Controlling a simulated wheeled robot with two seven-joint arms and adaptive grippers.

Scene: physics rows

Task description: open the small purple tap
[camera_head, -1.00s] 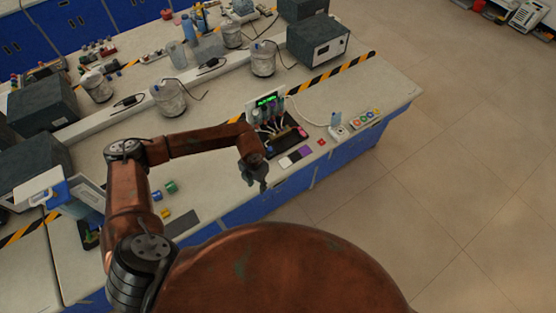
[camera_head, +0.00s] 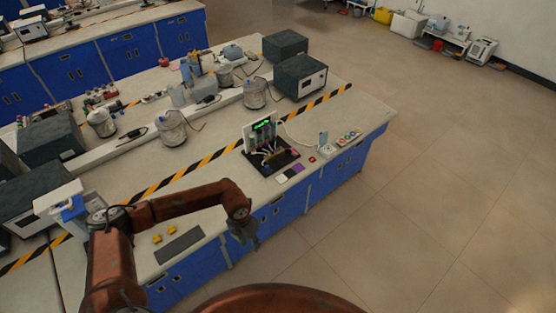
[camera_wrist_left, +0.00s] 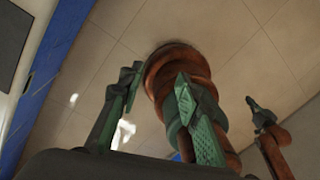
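I cannot make out a small purple tap in either view. A purple flat square (camera_head: 298,168) lies in front of a dark tray (camera_head: 282,160) near the bench's front edge. On this tray stands a rig with a green-lit display (camera_head: 262,125) and pale tubes. My left gripper (camera_head: 244,234) hangs at the bench's front edge, left of the rig and nearer me, touching nothing that I can see. In the left wrist view its fingers (camera_wrist_left: 158,112) are apart and empty. A dark arm part at the right there may be my right arm; its gripper's state is unclear.
A white device (camera_head: 327,148) and a panel of coloured buttons (camera_head: 349,137) lie right of the rig. Yellow blocks (camera_head: 164,235) and a dark grey mat (camera_head: 180,245) lie left of my gripper. Striped tape (camera_head: 200,164) crosses the bench. Open floor lies right of the bench.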

